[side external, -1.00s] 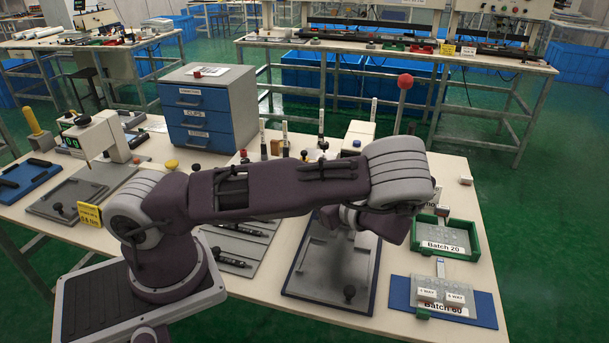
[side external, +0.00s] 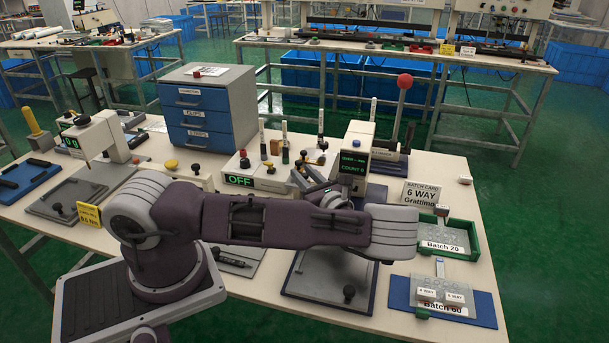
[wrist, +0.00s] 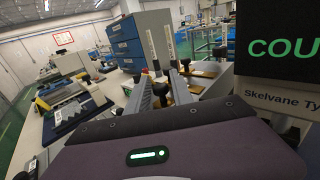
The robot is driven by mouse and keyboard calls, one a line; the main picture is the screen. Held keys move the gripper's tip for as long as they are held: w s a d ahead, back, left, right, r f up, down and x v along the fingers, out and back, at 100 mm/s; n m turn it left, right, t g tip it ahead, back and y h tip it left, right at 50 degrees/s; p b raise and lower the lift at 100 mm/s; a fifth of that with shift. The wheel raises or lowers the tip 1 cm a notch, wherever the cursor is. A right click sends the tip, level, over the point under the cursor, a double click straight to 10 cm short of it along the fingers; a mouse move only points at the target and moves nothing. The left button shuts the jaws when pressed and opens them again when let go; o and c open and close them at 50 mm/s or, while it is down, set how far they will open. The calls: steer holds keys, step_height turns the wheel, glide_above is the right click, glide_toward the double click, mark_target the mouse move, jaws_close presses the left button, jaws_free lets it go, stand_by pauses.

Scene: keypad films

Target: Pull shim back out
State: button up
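I cannot pick out a shim for certain in either view. My gripper (side external: 308,178) is above the middle of the bench, just left of the white counter unit (side external: 356,160) whose dark screen reads COUNT 0. In the wrist view, my gripper's two grey fingers (wrist: 160,86) stand apart. A small dark knob shows in the gap between them, seemingly beyond the fingertips, and nothing is clearly held. The counter unit's dark screen (wrist: 277,48) fills the right edge of that view. My forearm covers part of the dark-edged fixture plate (side external: 330,275).
A white box showing OFF (side external: 252,181) stands left of my gripper, with several upright pens behind. A red-ball lever (side external: 404,82) rises behind the counter unit. A green Batch 20 tray (side external: 475,240), blue Batch 60 tray (side external: 484,310) and 6 WAY card (side external: 421,194) lie to the right.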

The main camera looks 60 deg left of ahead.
jaws_close()
